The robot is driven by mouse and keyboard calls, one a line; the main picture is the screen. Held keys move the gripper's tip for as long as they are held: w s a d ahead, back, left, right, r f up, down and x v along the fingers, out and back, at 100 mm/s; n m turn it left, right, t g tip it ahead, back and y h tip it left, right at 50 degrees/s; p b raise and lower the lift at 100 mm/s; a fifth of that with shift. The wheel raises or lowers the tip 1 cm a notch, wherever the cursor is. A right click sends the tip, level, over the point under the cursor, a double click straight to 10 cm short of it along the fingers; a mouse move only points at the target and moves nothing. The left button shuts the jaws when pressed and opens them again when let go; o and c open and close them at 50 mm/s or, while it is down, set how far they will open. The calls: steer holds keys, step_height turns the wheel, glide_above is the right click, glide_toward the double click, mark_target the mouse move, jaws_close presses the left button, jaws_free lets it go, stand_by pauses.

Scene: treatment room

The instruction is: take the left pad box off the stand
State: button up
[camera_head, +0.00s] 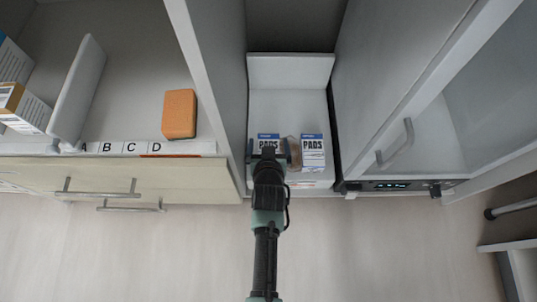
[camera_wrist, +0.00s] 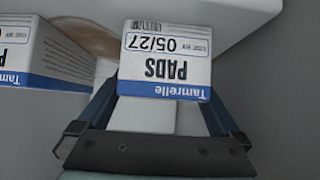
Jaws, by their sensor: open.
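Two white and blue pad boxes stand side by side on the white stand (camera_head: 290,100). The left pad box (camera_head: 268,137) is partly hidden by my gripper (camera_head: 269,155) in the head view. In the wrist view, this left box (camera_wrist: 165,60) shows upside down, with "PADS", "05/27" and "Tamrelle" on its label. My gripper (camera_wrist: 163,95) is open, with a finger at either side of the box's near end. I cannot tell whether they touch it. The right pad box (camera_head: 313,150) shows at the left of the wrist view (camera_wrist: 45,55).
A brown rounded thing (camera_head: 294,150) sits between the boxes, close to both. Grey walls flank the stand on both sides. An orange box (camera_head: 179,114) lies on the shelf at left, behind letter labels. A cabinet door handle (camera_head: 396,145) is at right.

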steer(key=shift+w+f, duration=0.25)
steer(key=shift+w, duration=0.1)
steer(key=c, duration=1.4)
steer(key=shift+r, duration=0.15)
